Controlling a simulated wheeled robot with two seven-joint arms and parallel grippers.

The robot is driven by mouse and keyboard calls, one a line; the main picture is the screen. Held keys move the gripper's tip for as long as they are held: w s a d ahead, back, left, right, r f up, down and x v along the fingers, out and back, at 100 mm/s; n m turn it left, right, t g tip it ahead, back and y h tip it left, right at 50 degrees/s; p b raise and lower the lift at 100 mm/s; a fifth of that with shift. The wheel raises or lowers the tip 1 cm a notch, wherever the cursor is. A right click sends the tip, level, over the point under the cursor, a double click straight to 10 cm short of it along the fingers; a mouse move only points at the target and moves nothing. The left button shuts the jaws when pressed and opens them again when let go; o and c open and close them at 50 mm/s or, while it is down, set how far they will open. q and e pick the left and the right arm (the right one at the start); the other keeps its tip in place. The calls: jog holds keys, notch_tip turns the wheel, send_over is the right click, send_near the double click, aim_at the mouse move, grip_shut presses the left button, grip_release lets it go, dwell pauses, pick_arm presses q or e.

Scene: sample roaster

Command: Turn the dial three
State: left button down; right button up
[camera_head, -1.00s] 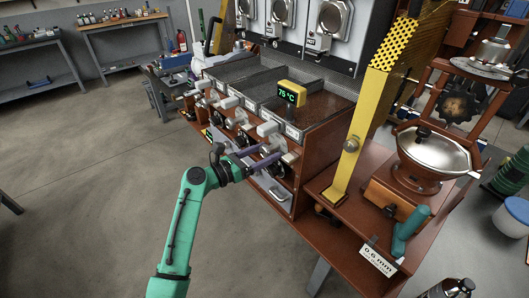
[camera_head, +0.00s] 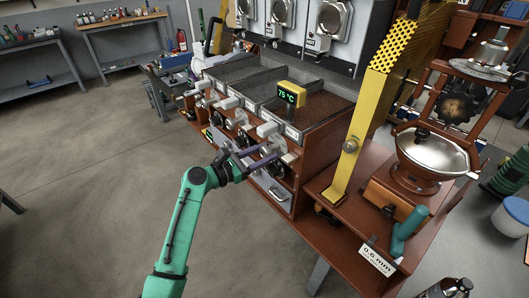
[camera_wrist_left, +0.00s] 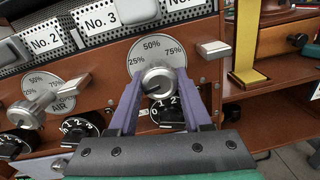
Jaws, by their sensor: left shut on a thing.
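In the left wrist view, a silver round knob (camera_wrist_left: 158,78) sits on a white scale plate marked 25%, 50% and 75%. The purple fingers of my left gripper (camera_wrist_left: 157,88) are closed on the knob from both sides. A black numbered dial (camera_wrist_left: 170,113) shows just below it, partly hidden between the fingers. In the head view my left gripper (camera_head: 262,156) is at the roaster's front panel. The finger contact is too small to make out there. My right gripper is not in view.
A neighbouring AIR knob with a bar (camera_wrist_left: 42,105) and another black dial (camera_wrist_left: 80,129) are to the left. A yellow post (camera_head: 357,140) stands right of the panel. A yellow 75 °C display (camera_head: 290,94) is above.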

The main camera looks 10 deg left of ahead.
pick_arm(q)
jog(key=m, duration=0.5)
jog(key=m+y+b, duration=0.1)
jog(key=m, duration=0.4)
jog(key=shift+f+m+b, duration=0.1)
jog(key=shift+m+b, duration=0.2)
jog(key=m+b, duration=0.2)
jog(key=m, duration=0.4)
jog(key=shift+w+a+t, duration=0.1)
jog(key=shift+t, duration=0.3)
jog(key=m+b, duration=0.2)
jog(key=m, duration=0.3)
jog(key=shift+y+b, duration=0.3)
jog(key=m+b, duration=0.2)
jog(key=m, duration=0.3)
jog(key=shift+t, duration=0.4)
jog(key=m+b, duration=0.1)
jog(key=m, duration=0.4)
jog(key=shift+r+m+b, duration=0.2)
jog(key=shift+m+b, duration=0.1)
jog(key=shift+b, duration=0.1)
jog(key=m, duration=0.5)
jog(key=shift+m, duration=0.3)
jog(key=m, duration=0.5)
jog(key=shift+d+h, duration=0.2)
jog(key=shift+h, duration=0.2)
jog(key=shift+m, duration=0.4)
